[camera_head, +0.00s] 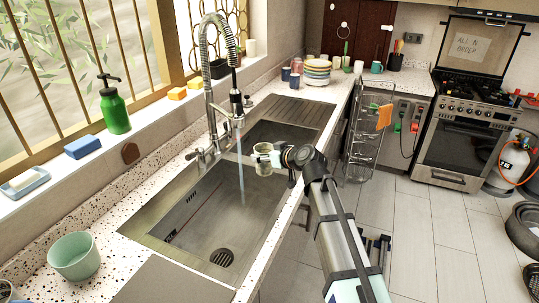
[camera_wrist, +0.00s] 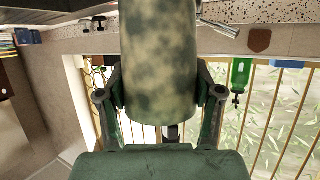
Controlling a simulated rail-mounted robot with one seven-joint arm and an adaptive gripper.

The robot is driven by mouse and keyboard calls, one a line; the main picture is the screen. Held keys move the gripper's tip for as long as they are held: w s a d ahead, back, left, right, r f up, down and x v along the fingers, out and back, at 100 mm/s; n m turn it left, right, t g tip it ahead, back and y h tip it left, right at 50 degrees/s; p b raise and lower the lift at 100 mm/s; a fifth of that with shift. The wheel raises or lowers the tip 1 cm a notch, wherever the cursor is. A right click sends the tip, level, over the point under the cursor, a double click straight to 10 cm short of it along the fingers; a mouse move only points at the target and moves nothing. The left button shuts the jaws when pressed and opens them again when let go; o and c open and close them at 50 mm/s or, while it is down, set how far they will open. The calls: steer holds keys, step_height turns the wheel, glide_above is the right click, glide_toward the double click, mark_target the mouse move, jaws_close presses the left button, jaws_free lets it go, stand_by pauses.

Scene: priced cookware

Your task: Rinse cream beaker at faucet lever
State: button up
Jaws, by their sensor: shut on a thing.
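The cream beaker (camera_head: 263,161) is mottled with dark patches. It is held above the sink (camera_head: 215,215), just right of the falling water in the head view. It also fills the upper middle of the wrist view (camera_wrist: 158,55). My gripper (camera_head: 281,157) is shut on the beaker, with a finger on either side in the wrist view (camera_wrist: 160,100). Water runs from the tall spring faucet (camera_head: 208,85) into the basin, and the stream looks apart from the beaker. The faucet lever (camera_head: 196,155) is by the faucet base, left of the beaker.
A pale green pot (camera_head: 74,256) stands on the near-left counter. A green bottle (camera_head: 114,108), a blue sponge (camera_head: 82,147) and a soap dish (camera_head: 24,183) line the sill. Stacked plates (camera_head: 317,70) and cups stand beyond the sink. The basin below the beaker is open.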

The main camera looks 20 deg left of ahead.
steer(key=shift+a+r+p+x, duration=0.1)
steer(key=shift+r+p+x, duration=0.2)
steer(key=shift+x, duration=0.7)
steer(key=shift+a+r+p+x, duration=0.15)
steer(key=shift+p+x, duration=0.3)
steer(key=shift+x, duration=0.55)
steer(key=shift+a+r+p+x, duration=0.1)
steer(key=shift+r+p+x, duration=0.2)
steer(key=shift+x, duration=0.7)
steer(key=shift+b+x, duration=1.1)
steer(key=shift+x, duration=1.1)
steer(key=shift+s+a+r, duration=0.15)
steer(key=shift+r, duration=0.1)
steer(key=shift+w+d+b, duration=0.3)
steer(key=shift+w+b, duration=0.2)
steer(key=shift+b, duration=0.15)
steer(key=shift+s, duration=0.15)
steer(key=shift+s+a+b, duration=0.3)
steer(key=shift+s+b, duration=0.05)
steer(key=shift+s, duration=0.05)
